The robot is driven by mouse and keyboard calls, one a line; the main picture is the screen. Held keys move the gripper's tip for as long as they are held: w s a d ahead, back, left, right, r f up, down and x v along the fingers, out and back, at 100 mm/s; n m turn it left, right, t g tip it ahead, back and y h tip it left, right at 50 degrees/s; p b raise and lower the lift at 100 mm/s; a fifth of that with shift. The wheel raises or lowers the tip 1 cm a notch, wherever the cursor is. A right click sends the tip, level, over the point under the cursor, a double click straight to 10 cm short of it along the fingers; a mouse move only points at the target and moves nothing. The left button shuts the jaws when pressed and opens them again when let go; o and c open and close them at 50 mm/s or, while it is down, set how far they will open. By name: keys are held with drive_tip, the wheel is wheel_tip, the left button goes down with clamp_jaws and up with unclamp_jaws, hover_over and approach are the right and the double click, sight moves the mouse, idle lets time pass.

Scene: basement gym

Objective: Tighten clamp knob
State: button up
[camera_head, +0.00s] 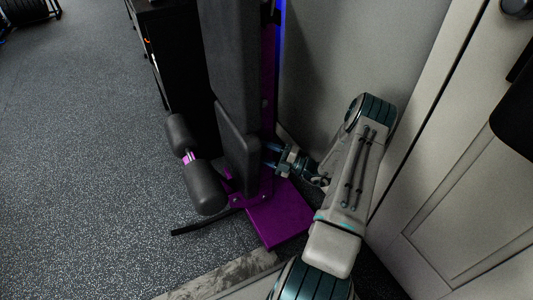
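An exercise bench with a purple frame (281,212) and dark grey pads stands upright in the middle of the head view. Its tall back pad (232,70) and lower seat pad (237,150) face left. My arm reaches in from the lower right and bends back at the elbow. My gripper (270,157) is at the right side of the purple post, close behind the seat pad. I cannot tell whether it touches anything. No clamp knob can be made out; the post and my gripper may hide it. The fingers are small and dark, so their opening is unclear.
Foam rollers (206,188) stick out at the bench's lower left. A black cabinet (168,60) stands behind the bench. A grey wall (350,45) and a panelled door (470,190) close in on the right. The speckled floor (85,150) at left is clear.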

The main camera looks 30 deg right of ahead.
drive_tip(key=shift+d, duration=0.1)
drive_tip(key=c, duration=0.7)
drive_tip(key=shift+r+p, duration=0.15)
drive_tip(key=shift+p, duration=0.2)
drive_tip(key=n+g+h+p, duration=0.1)
drive_tip(key=n+p, duration=0.1)
drive_tip(key=p, duration=0.1)
drive_tip(key=n+g+h+p, duration=0.2)
drive_tip(key=p, duration=0.2)
drive_tip(key=shift+r, duration=0.2)
drive_tip(key=shift+f+n, duration=0.1)
drive_tip(key=shift+n, duration=0.2)
drive_tip(key=o, duration=0.7)
